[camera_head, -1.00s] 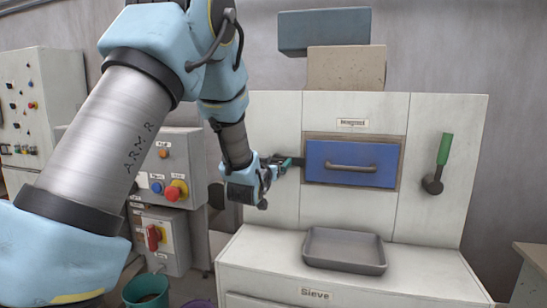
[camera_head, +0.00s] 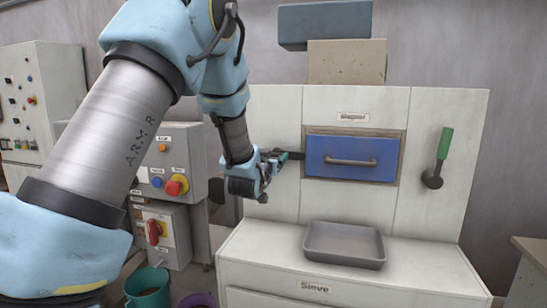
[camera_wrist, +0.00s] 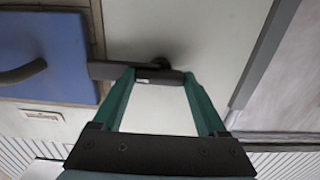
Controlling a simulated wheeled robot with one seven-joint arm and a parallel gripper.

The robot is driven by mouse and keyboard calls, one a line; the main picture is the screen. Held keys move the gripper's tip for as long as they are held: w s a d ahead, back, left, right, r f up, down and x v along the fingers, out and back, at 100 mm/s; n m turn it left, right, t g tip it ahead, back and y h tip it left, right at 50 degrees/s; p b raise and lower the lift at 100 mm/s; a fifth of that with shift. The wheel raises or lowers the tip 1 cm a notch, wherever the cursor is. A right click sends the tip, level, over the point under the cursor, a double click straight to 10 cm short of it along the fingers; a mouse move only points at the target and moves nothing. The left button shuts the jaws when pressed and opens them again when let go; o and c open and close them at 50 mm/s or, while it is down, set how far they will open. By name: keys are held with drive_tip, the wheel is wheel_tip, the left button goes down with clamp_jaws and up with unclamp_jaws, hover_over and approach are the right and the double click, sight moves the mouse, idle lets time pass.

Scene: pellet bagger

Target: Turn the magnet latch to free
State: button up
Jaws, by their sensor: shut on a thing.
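The magnet drawer is a blue panel (camera_head: 372,172) with a grey bar handle, under a "Magnet" label on the white cabinet; its edge shows at the left of the wrist view (camera_wrist: 45,80). The magnet latch is a dark bar (camera_wrist: 108,71) beside the drawer, running about level from a round pivot and reaching over the frame to the drawer's edge. In the head view its end (camera_head: 297,156) shows just left of the drawer. My gripper (camera_wrist: 160,78) has green fingers, one on each side of the bar's thicker grip part, and is shut on it. My gripper partly hides the latch in the head view.
A grey tray (camera_head: 344,262) stands on the white ledge below, above the "Sieve" label. Control boxes with buttons (camera_head: 165,165) stand left of my gripper. Buckets (camera_head: 147,290) stand on the floor.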

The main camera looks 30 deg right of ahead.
drive_tip(key=shift+c, duration=0.3)
drive_tip(key=shift+f+m+b, duration=0.15)
drive_tip(key=shift+m+b, duration=0.25)
drive_tip(key=shift+b, duration=0.4)
drive_tip(key=m+b, duration=1.7)
drive_tip(key=b, duration=0.1)
drive_tip(key=o, duration=1.3)
drive_tip(key=b+v, duration=0.2)
drive_tip(key=v, duration=0.8)
drive_tip(key=shift+s+a+b, duration=0.25)
drive_tip(key=shift+s+b, duration=0.05)
drive_tip(key=shift+s, duration=0.05)
